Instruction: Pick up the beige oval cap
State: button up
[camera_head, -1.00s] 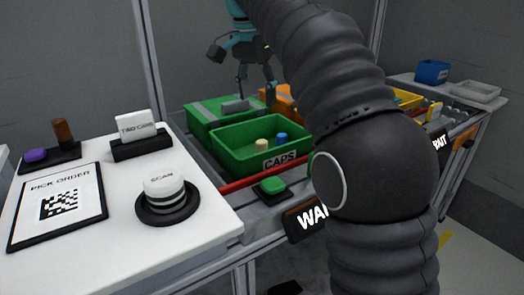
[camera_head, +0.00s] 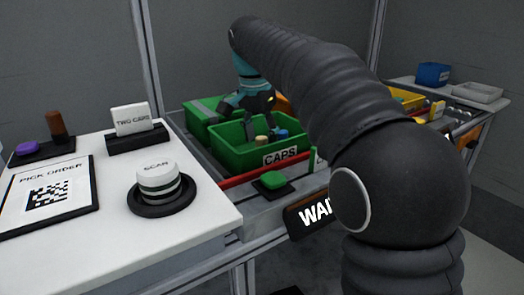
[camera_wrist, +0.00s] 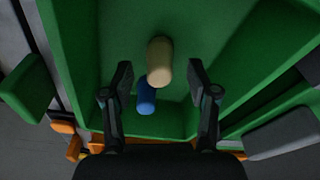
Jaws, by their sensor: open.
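The beige oval cap (camera_wrist: 159,60) stands in the green bin labelled CAPS (camera_head: 246,157), and its top shows in the head view (camera_head: 262,139). A blue cap (camera_wrist: 146,98) is close beside it in the same bin; in the head view it is to the right of the beige one (camera_head: 283,134). My gripper (camera_wrist: 161,83) is open and empty above the bin. In the wrist view the beige cap lies between the lines of the two fingers, slightly beyond their tips. The lower part of the beige cap is hidden by the bin wall in the head view.
A second green bin (camera_head: 199,111) stands behind the CAPS bin. A red rail (camera_head: 236,182) and a green button (camera_head: 273,180) lie in front. The white table (camera_head: 90,255) at left holds the SCAN device (camera_head: 158,183) and a pick order sheet (camera_head: 46,195).

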jog(key=shift+d+f, duration=0.1)
jog(key=shift+f, duration=0.5)
jog(key=c, duration=1)
